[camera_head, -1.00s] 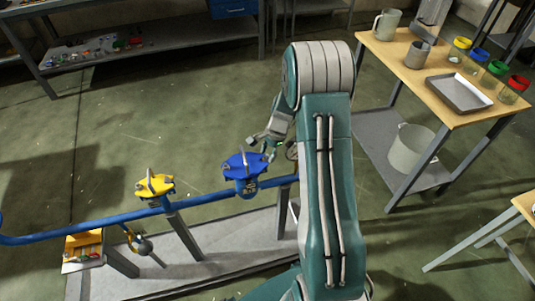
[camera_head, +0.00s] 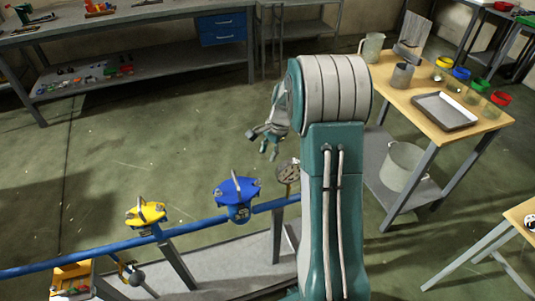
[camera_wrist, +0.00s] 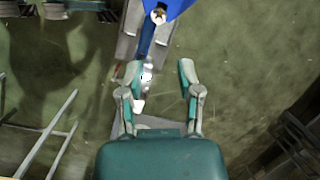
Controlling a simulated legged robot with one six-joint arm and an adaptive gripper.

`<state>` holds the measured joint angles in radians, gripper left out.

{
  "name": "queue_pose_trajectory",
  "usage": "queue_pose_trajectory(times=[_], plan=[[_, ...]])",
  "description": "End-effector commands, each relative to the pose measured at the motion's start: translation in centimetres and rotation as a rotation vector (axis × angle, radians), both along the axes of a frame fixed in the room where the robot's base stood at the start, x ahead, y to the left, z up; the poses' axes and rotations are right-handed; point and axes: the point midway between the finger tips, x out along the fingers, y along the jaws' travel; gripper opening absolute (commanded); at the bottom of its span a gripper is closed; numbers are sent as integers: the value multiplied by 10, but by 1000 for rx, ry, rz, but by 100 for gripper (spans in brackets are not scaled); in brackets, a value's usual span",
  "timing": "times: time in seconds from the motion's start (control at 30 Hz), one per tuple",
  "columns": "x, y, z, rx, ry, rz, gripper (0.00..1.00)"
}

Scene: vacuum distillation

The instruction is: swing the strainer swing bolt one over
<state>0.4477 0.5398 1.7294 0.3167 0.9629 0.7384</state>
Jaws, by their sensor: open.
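A blue-lidded housing (camera_head: 237,191) sits on the blue pipe in the head view, with a grey bar standing up from its lid. A yellow-lidded housing (camera_head: 146,214) of similar shape sits further left on the pipe. I cannot tell for sure which one is the strainer, and its swing bolts are too small to make out. My gripper (camera_head: 266,146) is open and empty, above and to the right of the blue lid in the picture and apart from it. In the wrist view, my gripper (camera_wrist: 159,74) has its fingers spread. A blue part (camera_wrist: 173,7) with a pale fastener (camera_wrist: 158,16) shows at the top edge.
The blue pipe (camera_head: 85,257) runs across the front on posts above a grey base plate. A round metal disc (camera_head: 287,173) stands right of the blue housing, close to my arm. A wooden-topped table (camera_head: 408,112) with a tray and cups is at right. Open floor lies behind the pipe.

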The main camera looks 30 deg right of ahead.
Motion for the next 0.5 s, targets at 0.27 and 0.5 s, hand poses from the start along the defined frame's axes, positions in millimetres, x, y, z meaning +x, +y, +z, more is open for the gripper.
queue_pose_trajectory(times=[0.27, 0.5], plan=[[8, 19, -9, -46, 16, 366, 0], [18, 42, -19, -88, 61, 971, 0]])
